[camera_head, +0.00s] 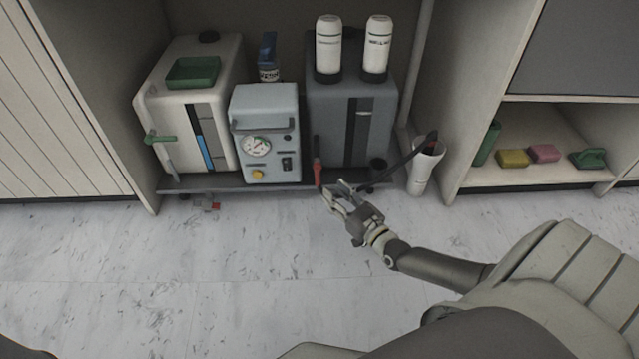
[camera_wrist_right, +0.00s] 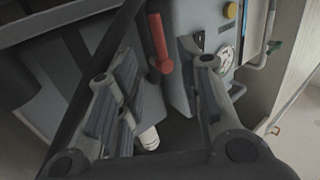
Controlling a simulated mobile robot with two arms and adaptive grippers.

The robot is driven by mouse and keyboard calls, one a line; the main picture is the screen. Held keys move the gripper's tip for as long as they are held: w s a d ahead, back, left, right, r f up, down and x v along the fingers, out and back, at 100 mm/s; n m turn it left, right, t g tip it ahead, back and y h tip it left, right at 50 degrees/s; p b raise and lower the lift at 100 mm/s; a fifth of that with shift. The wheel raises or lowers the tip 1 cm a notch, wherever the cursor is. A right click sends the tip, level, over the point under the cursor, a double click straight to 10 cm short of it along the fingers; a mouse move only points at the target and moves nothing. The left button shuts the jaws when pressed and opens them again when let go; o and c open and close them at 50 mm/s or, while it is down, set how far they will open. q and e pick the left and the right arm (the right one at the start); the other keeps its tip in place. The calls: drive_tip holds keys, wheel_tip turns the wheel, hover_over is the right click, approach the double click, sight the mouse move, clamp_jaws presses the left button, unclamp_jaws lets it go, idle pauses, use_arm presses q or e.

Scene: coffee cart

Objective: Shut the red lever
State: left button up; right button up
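The red lever (camera_head: 317,174) hangs roughly upright at the lower left of the dark grey machine (camera_head: 350,120), beside the small light-blue unit with a gauge. In the right wrist view the red lever (camera_wrist_right: 160,43) shows at the top centre, its rounded lower end between the fingertips in the picture. My right gripper (camera_head: 334,192) is just below and right of the lever, with its fingers spread. In the wrist view my right gripper (camera_wrist_right: 167,65) is open and empty; whether it touches the lever I cannot tell. My left gripper is not in view.
The gauge unit (camera_head: 265,140) and a white machine with a green lever (camera_head: 160,139) stand left. A white container (camera_head: 424,168) with a dark wand stands right. A red valve piece (camera_head: 212,206) sits low at the left. The floor in front is clear.

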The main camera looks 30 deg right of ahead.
sight(319, 177)
drive_tip(key=w+b, duration=0.1)
drive_tip(key=w, duration=0.1)
drive_tip(key=w+b, duration=0.1)
drive_tip(key=w, duration=0.1)
drive_tip(key=w+b, duration=0.1)
drive_tip(key=w, duration=0.1)
drive_tip(key=shift+a+f, duration=0.15)
drive_tip(key=shift+f, duration=0.1)
drive_tip(key=shift+w+r+b, duration=0.15)
drive_tip(key=shift+w+b, duration=0.35)
drive_tip(key=shift+w, duration=0.35)
drive_tip(key=shift+c, duration=0.4)
clamp_jaws()
drive_tip(key=shift+r, duration=0.1)
